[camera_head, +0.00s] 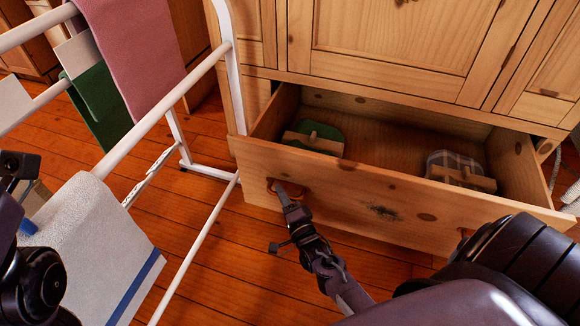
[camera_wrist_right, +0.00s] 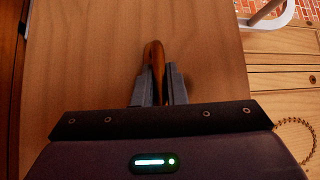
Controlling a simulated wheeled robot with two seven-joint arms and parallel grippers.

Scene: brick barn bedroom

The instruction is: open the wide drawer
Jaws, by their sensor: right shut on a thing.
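The wide drawer (camera_head: 345,205) of the wooden cabinet stands pulled out, its inside open to view. A green item (camera_head: 320,130) with a wooden piece lies in its left part, and a grey plaid item (camera_head: 455,165) with a wooden piece in its right part. My right gripper (camera_head: 284,194) is shut on the drawer's handle (camera_wrist_right: 155,55) at the left of the front. The wrist view shows the fingers (camera_wrist_right: 159,88) on both sides of the brown handle. Part of my left arm shows at the left edge, but its fingertips are not visible.
A white drying rack (camera_head: 200,65) stands close at the left, with a pink cloth (camera_head: 130,45), a green cloth (camera_head: 97,108) and a white cloth with a blue stripe (camera_head: 95,245). Bare wooden floor (camera_head: 225,280) lies before the drawer. Closed cabinet doors (camera_head: 395,40) are above it.

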